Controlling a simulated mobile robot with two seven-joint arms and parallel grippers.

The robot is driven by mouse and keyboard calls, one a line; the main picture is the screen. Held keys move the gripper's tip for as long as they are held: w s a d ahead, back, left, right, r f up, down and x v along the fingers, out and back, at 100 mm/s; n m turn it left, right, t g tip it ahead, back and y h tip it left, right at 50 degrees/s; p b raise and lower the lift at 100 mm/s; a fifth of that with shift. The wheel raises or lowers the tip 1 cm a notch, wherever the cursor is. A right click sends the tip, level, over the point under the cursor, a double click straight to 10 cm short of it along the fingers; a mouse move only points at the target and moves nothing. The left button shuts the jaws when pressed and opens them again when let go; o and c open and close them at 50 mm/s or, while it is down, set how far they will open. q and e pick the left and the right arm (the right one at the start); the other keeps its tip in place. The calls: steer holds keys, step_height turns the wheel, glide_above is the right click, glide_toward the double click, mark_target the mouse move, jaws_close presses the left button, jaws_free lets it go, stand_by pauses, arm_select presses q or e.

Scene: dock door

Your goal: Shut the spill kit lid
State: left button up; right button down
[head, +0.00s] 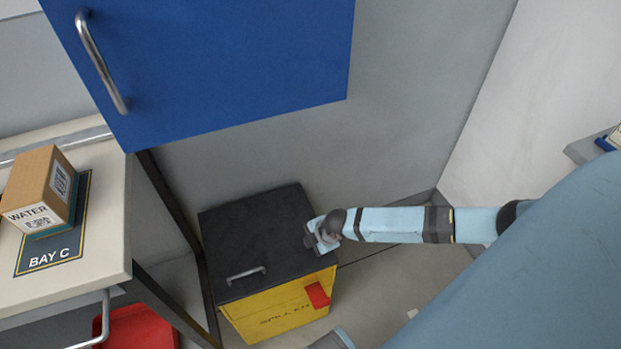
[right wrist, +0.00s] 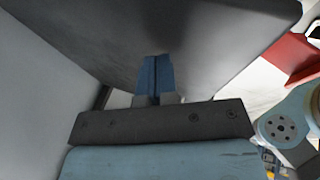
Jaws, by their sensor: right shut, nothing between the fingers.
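The spill kit is a yellow box (head: 275,312) on the floor with a black lid (head: 255,235) over its top. The lid has a metal handle (head: 246,275) near its front edge. A red latch piece (head: 317,295) is on the yellow front. I cannot tell whether the lid is fully down. My right gripper (head: 311,238) is at the lid's right edge; contact is unclear. In the right wrist view its blue fingers (right wrist: 153,78) are together and empty, against a large dark surface. My left gripper is not in view.
A blue cabinet door (head: 220,60) hangs above the kit. At left, a bench (head: 110,200) bears a WATER carton (head: 38,190) on a BAY C mat (head: 50,258), with a red bin (head: 140,328) below. Walls stand behind and right; some floor (head: 385,285) is clear.

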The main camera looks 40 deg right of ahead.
steer(key=shift+s+f, duration=0.1)
steer(key=shift+f, duration=0.4)
steer(key=shift+s+f, duration=0.1)
steer(key=shift+s+f, duration=0.1)
